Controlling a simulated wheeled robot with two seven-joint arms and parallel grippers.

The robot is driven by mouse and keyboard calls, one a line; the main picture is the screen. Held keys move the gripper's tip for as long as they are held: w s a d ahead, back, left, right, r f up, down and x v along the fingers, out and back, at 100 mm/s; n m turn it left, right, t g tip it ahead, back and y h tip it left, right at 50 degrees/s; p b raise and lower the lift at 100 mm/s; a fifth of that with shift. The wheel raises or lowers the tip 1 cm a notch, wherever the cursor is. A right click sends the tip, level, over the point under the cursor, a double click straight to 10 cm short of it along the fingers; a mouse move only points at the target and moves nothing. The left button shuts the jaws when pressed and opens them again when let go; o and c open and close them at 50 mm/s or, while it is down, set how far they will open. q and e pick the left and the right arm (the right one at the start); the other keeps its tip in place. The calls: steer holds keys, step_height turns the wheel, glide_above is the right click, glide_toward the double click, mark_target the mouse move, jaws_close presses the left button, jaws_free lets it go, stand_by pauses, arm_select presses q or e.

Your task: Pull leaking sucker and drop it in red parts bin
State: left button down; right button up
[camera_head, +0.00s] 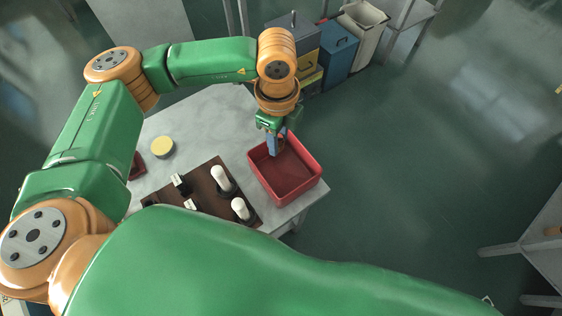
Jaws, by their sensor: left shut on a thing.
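The red parts bin (311,162) stands at the right end of the grey table. My left gripper (275,149) points down over the bin's back left part, by its rim. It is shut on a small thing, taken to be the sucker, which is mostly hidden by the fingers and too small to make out. The inside of the bin that shows looks empty. A brown board (210,171) left of the bin carries two white rounded pieces on dark bases, one farther back (221,178) and one nearer (240,208). My right gripper is out of view.
A round yellow piece (162,147) lies on the table (200,128) behind the board. A dark red thing (137,166) is partly hidden by my left arm. Grey, blue and white containers stand on the floor behind. My green arm covers the near side.

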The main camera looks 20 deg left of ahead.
arm_select(q)
step_height(320, 180, down, 5)
steer(key=b, duration=0.3)
steer(key=shift+f, duration=0.2)
steer(key=shift+d+r, duration=0.1)
steer(key=shift+c, duration=2.2)
jaws_free()
steer(key=shift+r, duration=0.45)
step_height(320, 180, up, 6)
steer(key=shift+f+b, duration=0.1)
steer(key=shift+b, duration=0.65)
steer(key=shift+r, duration=0.25)
